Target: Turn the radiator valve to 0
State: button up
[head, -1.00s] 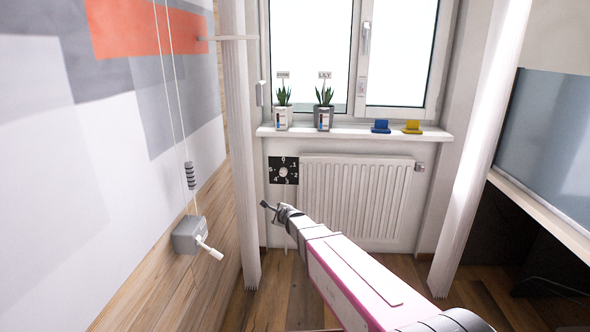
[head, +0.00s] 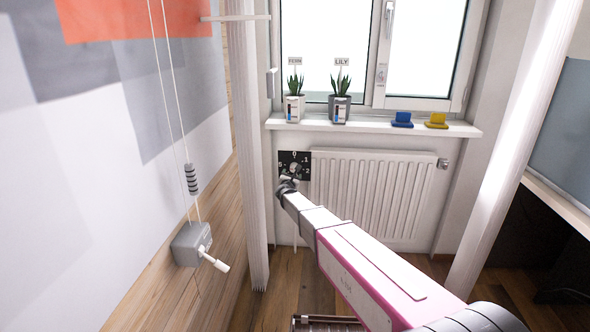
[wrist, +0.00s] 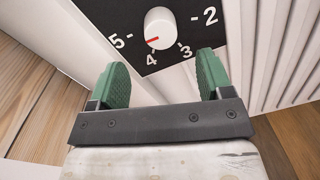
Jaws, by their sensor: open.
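The radiator valve is a white round knob (wrist: 160,27) with a red mark, on a black plate (head: 303,157) with white numbers. In the wrist view the red mark points down and left, between 4 and 5. The 0 shows at the top of the plate in the head view. My gripper (wrist: 161,64) is open, with its green fingers spread to either side below the knob. Nothing is between the fingers, and they look apart from the knob. In the head view my gripper (head: 288,183) covers the lower part of the plate.
The white ribbed radiator (head: 372,190) is right of the plate. Two potted plants (head: 293,107) and a blue and a yellow item (head: 402,120) stand on the sill (head: 375,128) above. A white post (head: 252,200) stands close on the left. A grey box with cords (head: 191,243) hangs further left.

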jog(key=w, duration=0.8)
jog(key=shift+w+d, duration=0.25)
jog(key=shift+w, duration=0.1)
jog(key=c, duration=0.9)
